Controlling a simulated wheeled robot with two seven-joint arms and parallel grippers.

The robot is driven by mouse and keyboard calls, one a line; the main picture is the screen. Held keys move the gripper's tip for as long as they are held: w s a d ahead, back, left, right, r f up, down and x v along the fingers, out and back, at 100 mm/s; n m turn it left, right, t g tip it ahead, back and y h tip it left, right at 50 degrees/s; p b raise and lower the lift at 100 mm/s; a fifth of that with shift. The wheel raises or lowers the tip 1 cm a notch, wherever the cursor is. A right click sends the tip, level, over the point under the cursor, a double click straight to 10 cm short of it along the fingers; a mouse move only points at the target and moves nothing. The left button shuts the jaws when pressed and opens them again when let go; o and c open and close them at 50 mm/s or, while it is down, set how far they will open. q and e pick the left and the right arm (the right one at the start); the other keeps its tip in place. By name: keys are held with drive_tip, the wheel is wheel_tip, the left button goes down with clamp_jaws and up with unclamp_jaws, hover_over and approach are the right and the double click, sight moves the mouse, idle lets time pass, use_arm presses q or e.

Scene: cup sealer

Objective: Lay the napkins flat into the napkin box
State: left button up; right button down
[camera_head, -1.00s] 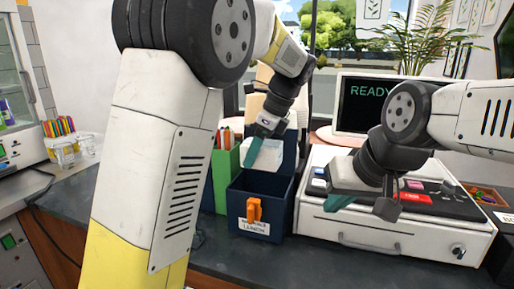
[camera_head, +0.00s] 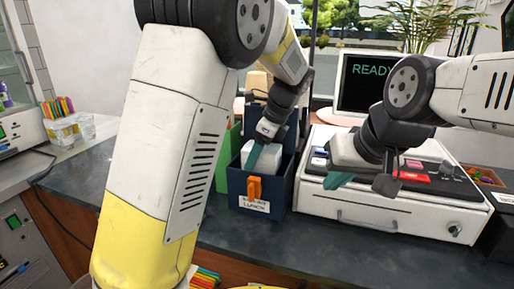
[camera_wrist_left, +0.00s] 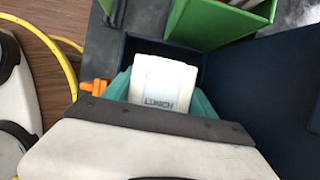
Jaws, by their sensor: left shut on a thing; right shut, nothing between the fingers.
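A white stack of napkins (camera_head: 262,158), marked "LUNCH" in the left wrist view (camera_wrist_left: 163,84), is held between the teal fingers of my left gripper (camera_head: 262,152). The napkins are at the mouth of the dark blue napkin box (camera_head: 240,190), partly inside its walls. The box has an orange clip (camera_head: 254,189) and a white label on its front. How far the napkins sit above the box floor is hidden. My right gripper (camera_head: 362,182) is shut and empty over the front of the cash register.
A green box (camera_head: 228,160) stands directly left of the napkin box. The white cash register (camera_head: 400,212) stands close on the right, with a "READY" screen (camera_head: 368,80) behind. A cup of colored sticks (camera_head: 60,122) is at the far left. The counter front is clear.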

use_arm(q)
drive_tip(key=shift+f, duration=4.7)
drive_tip(key=o, duration=1.8)
drive_tip(key=shift+c, duration=0.2)
drive_tip(key=shift+w+r, duration=0.1)
drive_tip(key=shift+r, duration=3.5)
